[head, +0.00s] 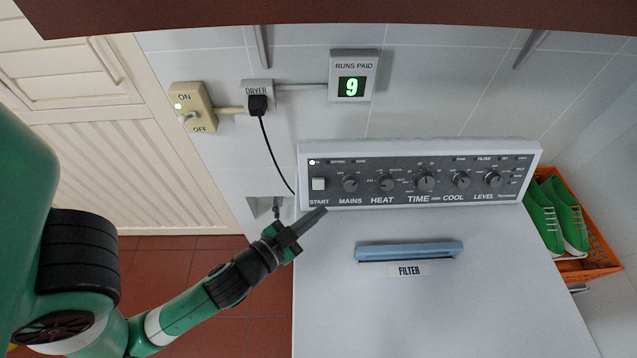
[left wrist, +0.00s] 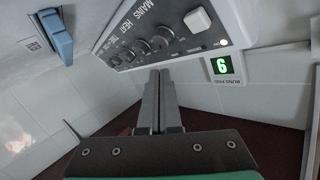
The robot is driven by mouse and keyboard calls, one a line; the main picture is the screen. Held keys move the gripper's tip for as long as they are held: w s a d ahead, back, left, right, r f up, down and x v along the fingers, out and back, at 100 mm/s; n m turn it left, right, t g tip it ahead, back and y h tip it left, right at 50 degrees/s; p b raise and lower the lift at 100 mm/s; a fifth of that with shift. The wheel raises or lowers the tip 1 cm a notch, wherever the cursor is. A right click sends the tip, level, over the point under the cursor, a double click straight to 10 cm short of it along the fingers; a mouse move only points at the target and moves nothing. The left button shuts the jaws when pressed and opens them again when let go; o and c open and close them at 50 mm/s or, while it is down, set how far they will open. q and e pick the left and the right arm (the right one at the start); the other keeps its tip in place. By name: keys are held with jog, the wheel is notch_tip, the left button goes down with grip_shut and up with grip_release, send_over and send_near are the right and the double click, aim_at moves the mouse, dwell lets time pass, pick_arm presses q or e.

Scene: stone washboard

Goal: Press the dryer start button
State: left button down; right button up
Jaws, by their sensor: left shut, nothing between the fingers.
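The white square start button (head: 318,184) sits at the left end of the dryer's dark control panel (head: 400,178), above the word START. It also shows in the left wrist view (left wrist: 197,20), near the top. My left gripper (head: 318,214) is shut and empty, just below the START label in the head view. Its fingertips look a short way from the button; I cannot tell the exact gap. In the left wrist view the closed fingers (left wrist: 158,95) point toward the panel's knobs, with the button up and to the right. My right gripper is not in view.
Several knobs (head: 424,181) line the panel right of the button. A blue filter handle (head: 409,252) sits on the dryer top (head: 450,310). A display (head: 352,76) reading 9, a lit switch (head: 192,108) and a black plug (head: 258,104) with cord are on the wall. Green shoes (head: 556,218) stand in an orange crate (head: 603,258).

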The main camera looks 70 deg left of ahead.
aim_at(322, 186)
pick_arm(q)
jog(key=a+f, duration=0.1)
jog(key=a, duration=0.1)
jog(key=w+a+f, duration=0.1)
jog(key=a, duration=0.1)
jog(key=a+f, duration=0.1)
jog(key=a, duration=0.1)
jog(key=shift+w+a+p, duration=0.3)
jog(key=shift+w, duration=0.05)
dwell(1.7)
jog(key=shift+w+a+f+b, duration=0.1)
jog(key=shift+a+b, duration=0.3)
jog(key=shift+b, duration=0.05)
jog(key=shift+w+a+f+b, duration=0.2)
jog(key=shift+a+f+b, duration=0.2)
jog(key=shift+a+b, duration=0.35)
dwell(0.7)
jog(key=shift+d, duration=0.15)
jog(key=shift+s+d+r+p, duration=0.1)
jog(key=shift+d+r+p, duration=0.25)
jog(key=shift+p, duration=0.3)
jog(key=shift+s+d+r+p, duration=0.2)
jog(key=shift+d+p, duration=0.45)
jog(key=shift+p, duration=0.1)
